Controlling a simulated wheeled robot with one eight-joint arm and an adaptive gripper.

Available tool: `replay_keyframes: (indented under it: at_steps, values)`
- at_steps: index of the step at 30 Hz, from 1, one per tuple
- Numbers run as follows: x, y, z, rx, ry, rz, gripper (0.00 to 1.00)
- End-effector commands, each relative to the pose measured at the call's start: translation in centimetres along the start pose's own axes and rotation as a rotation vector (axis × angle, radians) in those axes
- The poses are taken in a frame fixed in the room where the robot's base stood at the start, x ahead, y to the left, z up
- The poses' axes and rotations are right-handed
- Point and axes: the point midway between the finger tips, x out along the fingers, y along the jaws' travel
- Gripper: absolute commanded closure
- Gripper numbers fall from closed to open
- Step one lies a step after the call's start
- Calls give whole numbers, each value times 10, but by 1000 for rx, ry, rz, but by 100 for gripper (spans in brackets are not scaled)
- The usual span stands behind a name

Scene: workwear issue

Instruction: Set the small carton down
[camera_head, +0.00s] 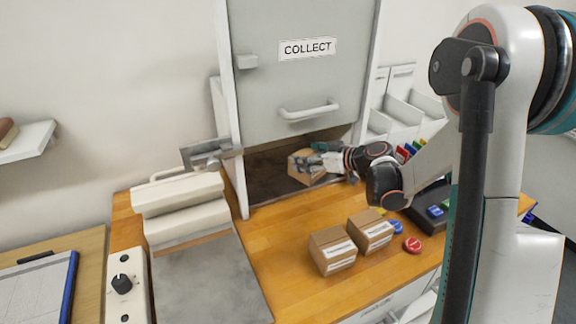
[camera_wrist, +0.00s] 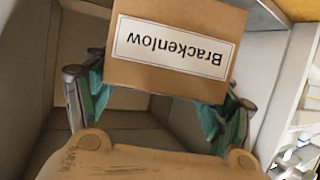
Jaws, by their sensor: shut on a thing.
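The small carton (camera_head: 306,168) is a brown cardboard box, held at the opening of the cabinet marked COLLECT. In the wrist view the carton (camera_wrist: 178,50) shows a white label reading "Brackenlow", upside down in the picture. My gripper (camera_head: 322,164) is shut on the carton, with a green-padded finger on each side of it in the wrist view (camera_wrist: 160,105). The cabinet (camera_head: 270,95) has a grey front with a handle, and its lower compartment (camera_head: 268,180) is open and dark inside. I cannot tell whether the carton touches the compartment floor.
Two more labelled cartons, a left one (camera_head: 332,251) and a right one (camera_head: 370,231), stand on the wooden counter (camera_head: 290,290). A red round item (camera_head: 412,245) and blue items lie near them. A cream press-like machine (camera_head: 180,205) stands left of the cabinet. White bins (camera_head: 405,110) are behind my arm.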

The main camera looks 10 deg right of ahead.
Motion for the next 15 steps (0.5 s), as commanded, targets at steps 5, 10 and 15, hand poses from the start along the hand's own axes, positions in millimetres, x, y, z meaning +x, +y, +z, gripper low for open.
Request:
replay_keyframes:
  at_steps: [5, 10, 15]
  values:
    - [36, 0, 5, 0, 1, 0, 60]
    - [47, 0, 4, 1, 0, 1, 60]
    - [62, 0, 7, 0, 0, 1, 60]
